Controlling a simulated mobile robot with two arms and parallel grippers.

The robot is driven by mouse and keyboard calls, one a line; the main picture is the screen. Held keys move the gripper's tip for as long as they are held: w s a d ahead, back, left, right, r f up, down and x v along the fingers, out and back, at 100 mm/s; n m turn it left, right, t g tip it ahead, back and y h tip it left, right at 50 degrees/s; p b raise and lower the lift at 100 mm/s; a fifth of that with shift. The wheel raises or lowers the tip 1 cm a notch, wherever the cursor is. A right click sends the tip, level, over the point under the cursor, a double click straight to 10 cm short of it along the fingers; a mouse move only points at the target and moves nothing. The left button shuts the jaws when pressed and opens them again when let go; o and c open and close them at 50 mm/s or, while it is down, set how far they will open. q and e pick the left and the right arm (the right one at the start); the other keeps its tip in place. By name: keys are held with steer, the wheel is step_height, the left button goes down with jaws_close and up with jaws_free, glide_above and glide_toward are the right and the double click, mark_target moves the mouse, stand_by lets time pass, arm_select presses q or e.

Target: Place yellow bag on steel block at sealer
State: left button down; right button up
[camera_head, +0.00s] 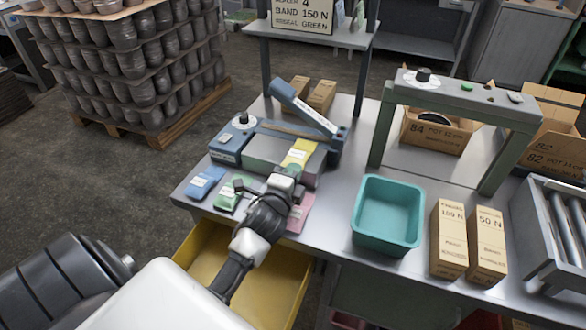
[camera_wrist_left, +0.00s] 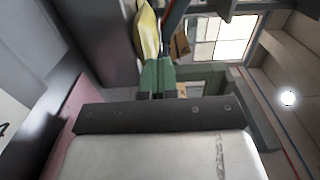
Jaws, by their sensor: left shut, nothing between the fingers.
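The yellow bag (camera_head: 300,153) lies on the right part of the grey steel block (camera_head: 262,151) at the front of the blue sealer (camera_head: 228,141). The sealer's arm (camera_head: 302,108) is raised. My left gripper (camera_head: 293,171) is shut and empty, just in front of the bag's near end. It hides a little of the block's front. In the left wrist view the yellow bag (camera_wrist_left: 147,30) shows beyond the fingers (camera_wrist_left: 157,76); a small gap or light contact cannot be told apart. My right gripper is not in view.
Blue (camera_head: 205,183), green (camera_head: 232,194) and pink (camera_head: 300,214) bags lie along the table's front edge. A teal bin (camera_head: 388,213) and cartons (camera_head: 449,240) stand to the right. A green-grey arch (camera_head: 455,97) stands behind them. An open yellow drawer (camera_head: 205,262) is below.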

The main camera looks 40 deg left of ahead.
mark_target(281, 160)
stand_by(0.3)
arm_select(q)
steer(key=w+a, duration=0.1)
steer(key=a, duration=0.1)
steer(key=w+a, duration=0.1)
steer(key=a, duration=0.1)
steer(key=w+a, duration=0.2)
steer(key=shift+a, duration=0.35)
